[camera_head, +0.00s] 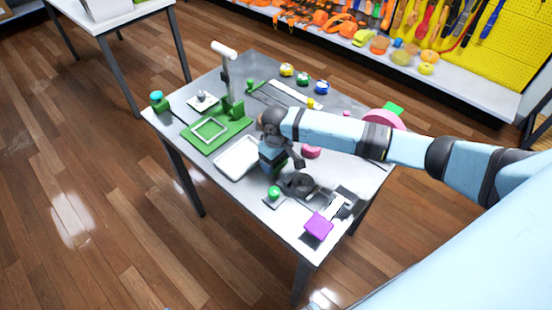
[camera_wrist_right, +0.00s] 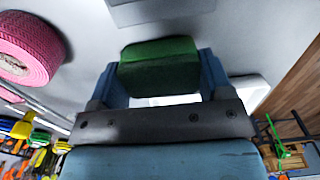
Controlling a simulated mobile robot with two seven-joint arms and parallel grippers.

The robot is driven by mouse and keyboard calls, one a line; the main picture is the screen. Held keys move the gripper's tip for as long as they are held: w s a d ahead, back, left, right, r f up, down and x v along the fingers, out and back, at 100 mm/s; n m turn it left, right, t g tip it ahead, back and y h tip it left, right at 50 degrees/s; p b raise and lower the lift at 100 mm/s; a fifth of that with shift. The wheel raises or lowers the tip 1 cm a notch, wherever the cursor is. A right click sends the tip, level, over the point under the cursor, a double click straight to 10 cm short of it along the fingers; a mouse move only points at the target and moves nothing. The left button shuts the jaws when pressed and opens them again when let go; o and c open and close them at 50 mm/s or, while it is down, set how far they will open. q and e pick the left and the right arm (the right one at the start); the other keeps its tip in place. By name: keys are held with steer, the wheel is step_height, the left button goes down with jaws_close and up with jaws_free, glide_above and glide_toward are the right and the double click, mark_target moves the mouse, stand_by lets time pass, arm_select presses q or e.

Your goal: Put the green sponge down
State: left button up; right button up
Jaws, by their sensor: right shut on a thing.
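My right gripper (camera_head: 273,163) is over the grey table, just right of the white tray (camera_head: 239,158). In the right wrist view the gripper (camera_wrist_right: 158,78) is shut on the green sponge (camera_wrist_right: 159,50), with one finger on each side of it. The sponge is mostly hidden by the gripper in the head view. Whether it touches the table is not clear. My left gripper is not in view.
A black round-headed tool (camera_head: 299,184), a green-topped item (camera_head: 274,193) and a purple square (camera_head: 319,226) lie near the front corner. A pink round item (camera_head: 312,152) is right of the gripper. A green stand (camera_head: 217,130) is at the left.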

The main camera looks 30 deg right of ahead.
steer(key=o, duration=0.8)
steer(key=shift+f, duration=0.15)
step_height(320, 180, up, 12)
steer(key=shift+r, duration=0.2)
steer(key=shift+f, duration=0.1)
stand_by(0.4)
